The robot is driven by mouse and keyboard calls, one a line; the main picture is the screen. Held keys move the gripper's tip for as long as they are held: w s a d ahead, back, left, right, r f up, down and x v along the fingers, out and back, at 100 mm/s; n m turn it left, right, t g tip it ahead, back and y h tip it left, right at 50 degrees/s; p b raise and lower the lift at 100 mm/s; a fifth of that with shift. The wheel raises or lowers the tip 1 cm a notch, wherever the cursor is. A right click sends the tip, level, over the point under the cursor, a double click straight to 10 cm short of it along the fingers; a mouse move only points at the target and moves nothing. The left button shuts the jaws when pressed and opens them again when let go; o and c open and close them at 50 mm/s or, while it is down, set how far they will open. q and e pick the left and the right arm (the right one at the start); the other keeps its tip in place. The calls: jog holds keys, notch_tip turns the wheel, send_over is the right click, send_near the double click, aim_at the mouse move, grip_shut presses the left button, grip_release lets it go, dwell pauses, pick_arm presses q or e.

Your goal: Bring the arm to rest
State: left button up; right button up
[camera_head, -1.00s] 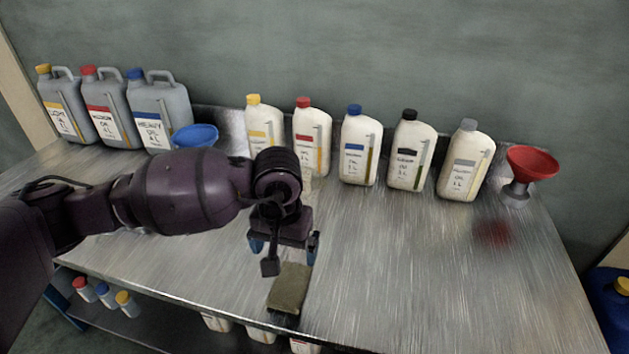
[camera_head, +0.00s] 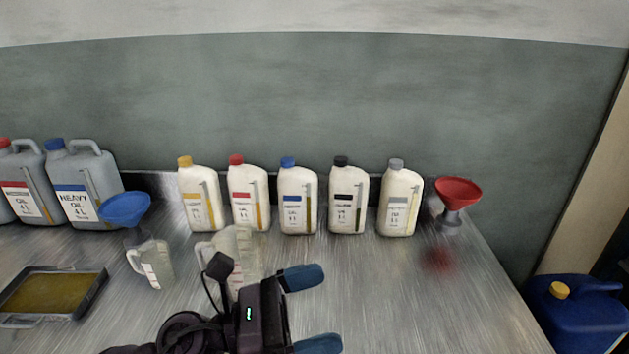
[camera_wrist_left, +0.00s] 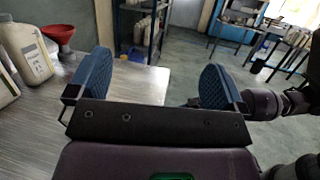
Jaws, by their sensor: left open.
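My left gripper (camera_head: 310,310) is at the bottom middle of the head view, above the metal table (camera_head: 400,300). Its two blue fingers are apart, with nothing between them. In the left wrist view the open gripper (camera_wrist_left: 155,85) also shows empty, pointing past the table edge toward the room. My right gripper is not clearly visible in the head view.
Several white bottles (camera_head: 298,200) line the table's back. A red funnel (camera_head: 457,192) stands right of them and a blue funnel (camera_head: 125,207) left. Clear measuring jugs (camera_head: 157,266) and a tray (camera_head: 98,290) are at left. A blue canister (camera_head: 578,315) is beyond the right edge.

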pick_arm(q)
jog(key=w+a+n+t+y, duration=0.5)
jog(key=a+n+t+y, duration=0.4)
jog(key=n+t, duration=0.95)
jog(key=s+a+f+n+g+y, duration=0.1)
jog(key=a+f+n+g+y, duration=0.2)
jog(key=a+f+n+y, duration=0.5)
jog(key=a+f+n+g+y, duration=0.1)
jog(key=a+n+g+y, duration=0.2)
jog(key=n, duration=0.9)
jog(key=s+a+f+n+g+y, duration=0.1)
jog(key=s+a+f+n+g, duration=0.3)
jog(key=s+f+n+g, duration=0.55)
jog(key=s+a+f+n+g, duration=0.4)
jog(key=s+f, duration=0.3)
jog(key=s, duration=0.6)
jog(key=w+f+t, duration=0.8)
jog(key=shift+w+d+m+h, duration=0.2)
jog(key=shift+d+m+h, duration=0.1)
jog(key=shift+f, duration=0.1)
